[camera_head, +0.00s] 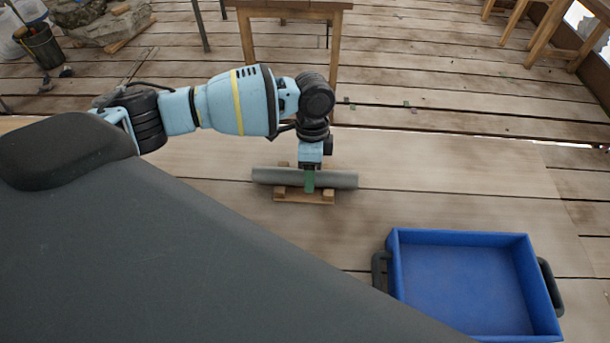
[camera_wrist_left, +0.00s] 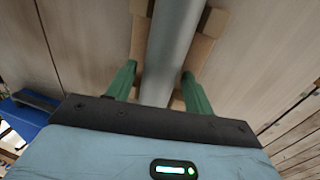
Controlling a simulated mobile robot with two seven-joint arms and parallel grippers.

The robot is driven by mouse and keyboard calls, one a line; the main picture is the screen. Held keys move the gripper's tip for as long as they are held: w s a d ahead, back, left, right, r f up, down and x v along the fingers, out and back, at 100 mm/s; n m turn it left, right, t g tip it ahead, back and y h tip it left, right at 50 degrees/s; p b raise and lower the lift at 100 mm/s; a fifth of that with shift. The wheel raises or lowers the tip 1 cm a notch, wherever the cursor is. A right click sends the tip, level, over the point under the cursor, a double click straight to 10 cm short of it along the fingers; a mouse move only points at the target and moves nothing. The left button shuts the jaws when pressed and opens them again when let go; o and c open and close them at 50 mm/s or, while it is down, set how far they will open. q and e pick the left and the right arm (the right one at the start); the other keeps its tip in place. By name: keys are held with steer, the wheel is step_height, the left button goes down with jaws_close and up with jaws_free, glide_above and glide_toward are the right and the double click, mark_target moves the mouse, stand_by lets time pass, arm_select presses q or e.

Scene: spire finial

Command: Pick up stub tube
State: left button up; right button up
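The stub tube is a grey cylinder (camera_head: 338,180) lying level on a small wooden cradle (camera_head: 300,197). In the left wrist view the tube (camera_wrist_left: 170,45) runs between two green fingers, with the cradle (camera_wrist_left: 205,40) beneath it. My left gripper (camera_head: 310,183) points down over the middle of the tube. Its fingers (camera_wrist_left: 158,90) are open, one on each side of the tube, with a narrow gap showing on each side. The tube's underside and the lower fingertips are partly hidden. My right gripper is not in view.
A blue tray (camera_head: 470,285) with dark handles is at the lower right, empty. A wooden table (camera_head: 290,8) stands behind my left arm. A bucket (camera_head: 42,45) and rocks (camera_head: 105,25) are at the far left. The planks between cradle and tray are clear.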

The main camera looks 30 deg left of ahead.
arm_select(q)
steer(key=c, duration=0.9)
steer(key=shift+c, duration=0.4)
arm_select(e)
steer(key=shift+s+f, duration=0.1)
arm_select(q)
steer(key=shift+r, duration=0.15)
steer(key=shift+r, duration=0.65)
step_height(320, 180, up, 2)
steer(key=shift+s+d+r, duration=0.1)
steer(key=shift+s, duration=0.05)
steer(key=s+d+p, duration=0.1)
steer(key=s+d, duration=0.2)
steer(key=s, duration=0.4)
steer(key=s+d+r, duration=0.1)
steer(key=s+d, duration=0.2)
steer(key=s, duration=0.4)
steer(key=shift+d+p, duration=0.35)
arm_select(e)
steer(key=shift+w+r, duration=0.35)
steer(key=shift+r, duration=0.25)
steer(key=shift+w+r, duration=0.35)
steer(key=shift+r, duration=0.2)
